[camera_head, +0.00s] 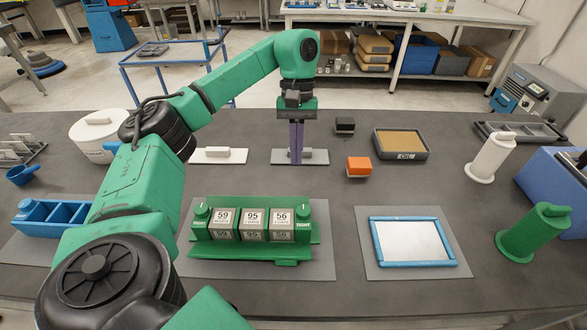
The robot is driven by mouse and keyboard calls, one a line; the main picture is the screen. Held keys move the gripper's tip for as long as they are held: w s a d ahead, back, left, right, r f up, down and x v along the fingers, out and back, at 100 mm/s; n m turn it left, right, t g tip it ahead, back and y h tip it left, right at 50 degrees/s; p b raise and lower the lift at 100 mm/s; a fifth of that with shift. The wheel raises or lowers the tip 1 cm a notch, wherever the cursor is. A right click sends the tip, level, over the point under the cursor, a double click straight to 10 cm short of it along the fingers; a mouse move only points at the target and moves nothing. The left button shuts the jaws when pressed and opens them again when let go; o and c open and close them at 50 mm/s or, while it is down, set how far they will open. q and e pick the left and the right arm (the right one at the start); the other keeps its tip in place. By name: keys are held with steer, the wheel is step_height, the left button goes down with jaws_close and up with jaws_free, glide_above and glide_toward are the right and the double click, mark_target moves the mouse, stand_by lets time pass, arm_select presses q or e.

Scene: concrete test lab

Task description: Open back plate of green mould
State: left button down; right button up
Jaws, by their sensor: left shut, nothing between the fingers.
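The green mould (252,250) sits on a grey mat in front of me. It holds metal cubes (254,224) marked 59, 95 and 56 in a row. My right gripper is out of view.
A blue-framed tray (411,241) lies right of the mould. A white cylinder (490,158) and a green cylinder (536,233) stand at the right. A blue mould (50,215) is at the left.

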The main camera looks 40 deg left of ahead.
arm_select(q)
steer(key=b+x, duration=0.3)
steer(key=x, duration=0.3)
steer(key=shift+a, duration=0.1)
steer(key=shift+x, duration=1.85)
steer(key=shift+r, duration=0.1)
steer(key=shift+r+t, duration=0.25)
steer(key=shift+t, duration=0.05)
steer(key=shift+s+d+r+y, duration=0.3)
steer(key=shift+s+d+r, duration=0.1)
steer(key=shift+s+r, duration=0.05)
steer(key=shift+w+f, duration=0.1)
